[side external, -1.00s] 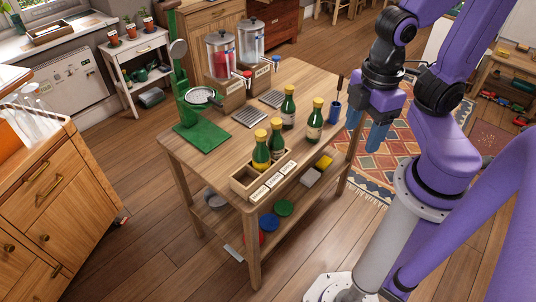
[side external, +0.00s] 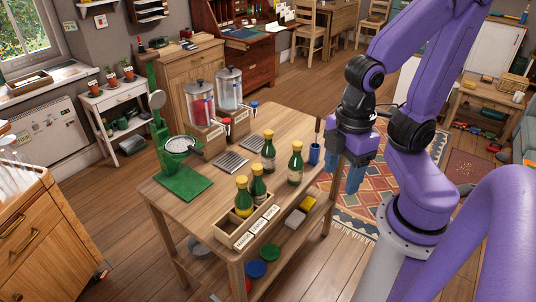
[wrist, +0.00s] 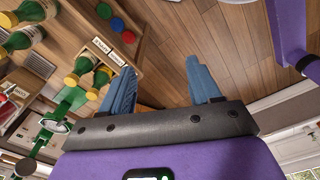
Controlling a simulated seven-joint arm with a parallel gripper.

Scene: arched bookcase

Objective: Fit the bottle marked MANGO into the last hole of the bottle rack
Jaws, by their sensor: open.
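Two green bottles with yellow caps and pale labels, a rear bottle (side external: 269,152) and a front bottle (side external: 295,165), stand upright on the table. I cannot read which is MANGO. The wooden bottle rack (side external: 224,236) is at the table's near edge, with label cards along its front. Two more yellow-capped bottles, (side external: 243,200) and (side external: 258,186), stand in it; its near-left end looks empty. My gripper (side external: 355,178) is open and empty, right of the table and apart from every bottle. In the wrist view my gripper's (wrist: 159,66) blue fingers are spread over bare floor.
A blue cup (side external: 314,154) stands at the table's right edge, between the bottles and my gripper. Two drink dispensers (side external: 199,103) stand at the back. A green stand (side external: 183,184) occupies the left. A lower shelf holds coloured discs (side external: 256,268) and blocks (side external: 295,218).

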